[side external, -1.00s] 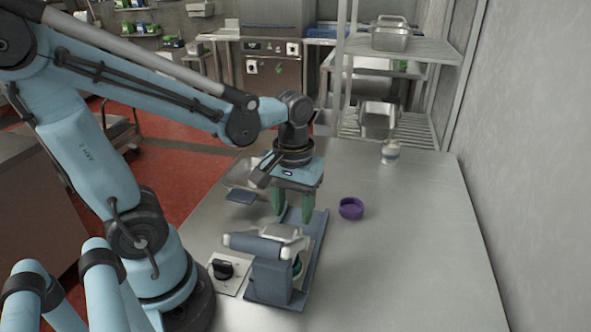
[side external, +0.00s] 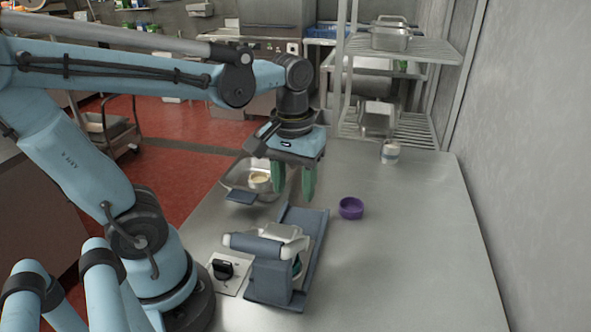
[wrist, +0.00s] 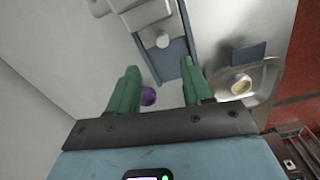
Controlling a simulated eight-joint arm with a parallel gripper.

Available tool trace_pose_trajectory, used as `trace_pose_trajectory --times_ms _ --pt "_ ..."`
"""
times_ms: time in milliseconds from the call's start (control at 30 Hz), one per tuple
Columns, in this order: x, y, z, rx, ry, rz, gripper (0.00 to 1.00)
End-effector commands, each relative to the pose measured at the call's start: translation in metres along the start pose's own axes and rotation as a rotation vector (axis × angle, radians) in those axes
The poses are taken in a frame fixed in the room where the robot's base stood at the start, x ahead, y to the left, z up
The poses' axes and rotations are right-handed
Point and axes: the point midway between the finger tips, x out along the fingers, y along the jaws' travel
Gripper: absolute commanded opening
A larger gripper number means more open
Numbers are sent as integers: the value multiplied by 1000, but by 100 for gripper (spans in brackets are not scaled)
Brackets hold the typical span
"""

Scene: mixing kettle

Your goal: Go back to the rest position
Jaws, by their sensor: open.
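My gripper (side external: 294,180) has two green fingers and hangs open and empty above the table, behind the mixing kettle. Its fingers show apart in the wrist view (wrist: 160,92), with nothing between them held. The kettle (side external: 268,262) has a blue-grey stand, a silvery tilted top and a long blue-grey base plate. Part of the kettle also shows at the top of the wrist view (wrist: 150,14). A purple round container (side external: 351,208) stands on the table to the right of the gripper; it is partly hidden by a finger in the wrist view (wrist: 149,96).
A control box with a black knob (side external: 222,270) is left of the kettle. A white jar (side external: 390,152) stands at the back right. The table's right side is clear.

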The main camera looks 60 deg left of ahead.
Motion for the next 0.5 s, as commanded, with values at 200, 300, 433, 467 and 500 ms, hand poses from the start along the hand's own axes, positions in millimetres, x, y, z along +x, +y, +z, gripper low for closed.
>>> trace_pose_trajectory --times_ms 200,300,433,467,500 --pt "8 12 -6 259 234 114 50" --pt "8 19 -10 397 373 155 50" --pt "7 26 -15 524 514 180 50" --pt "6 27 -15 544 535 182 50" --pt "6 28 -16 564 557 184 50"
